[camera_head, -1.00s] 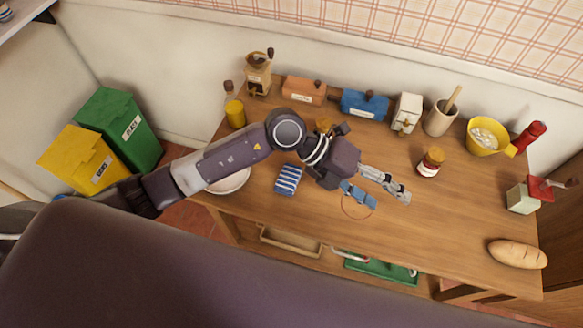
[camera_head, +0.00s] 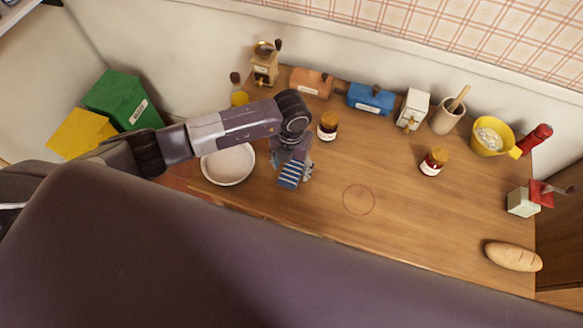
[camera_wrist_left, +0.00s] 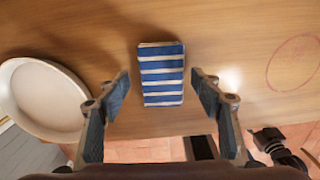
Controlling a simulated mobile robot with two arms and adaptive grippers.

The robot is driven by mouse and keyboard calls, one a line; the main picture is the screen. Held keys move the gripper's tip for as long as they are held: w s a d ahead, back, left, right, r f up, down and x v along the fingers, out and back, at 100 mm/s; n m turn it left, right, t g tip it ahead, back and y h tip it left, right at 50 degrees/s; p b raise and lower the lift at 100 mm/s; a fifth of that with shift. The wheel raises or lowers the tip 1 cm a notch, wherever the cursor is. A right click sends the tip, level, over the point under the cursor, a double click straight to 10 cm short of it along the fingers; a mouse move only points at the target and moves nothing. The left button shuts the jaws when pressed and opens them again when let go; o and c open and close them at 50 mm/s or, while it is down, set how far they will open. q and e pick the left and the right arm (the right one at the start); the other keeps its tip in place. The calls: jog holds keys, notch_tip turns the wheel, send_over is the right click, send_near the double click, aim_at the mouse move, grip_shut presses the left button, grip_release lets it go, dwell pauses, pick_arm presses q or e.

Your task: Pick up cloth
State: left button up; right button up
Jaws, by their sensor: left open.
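The cloth (camera_head: 290,176) is a folded blue and white striped rectangle lying on the wooden table. In the left wrist view the cloth (camera_wrist_left: 162,74) lies centred between and beyond the two fingers. My left gripper (camera_head: 298,172) is over the cloth in the head view and covers part of it. In the left wrist view the left gripper (camera_wrist_left: 163,98) is open, one finger on each side of the cloth, with a gap to both. My right gripper is not in view.
A white bowl (camera_head: 229,164) stands left of the cloth. A jar (camera_head: 327,125) stands behind it, and another jar (camera_head: 433,162) is farther right. Boxes and a mortar (camera_head: 447,117) line the back. Bread (camera_head: 513,256) lies at the front right. The table's middle is clear.

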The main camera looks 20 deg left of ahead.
aim_at(292, 170)
pick_arm(q)
jog(key=shift+d+f, duration=0.1)
jog(key=shift+f, duration=0.55)
jog(key=c, duration=1.2)
jog(key=shift+r, duration=0.2)
notch_tip(292, 170, up, 20)
jog(key=b, duration=0.4)
jog(key=shift+f+b, duration=0.15)
jog(key=shift+b, duration=0.15)
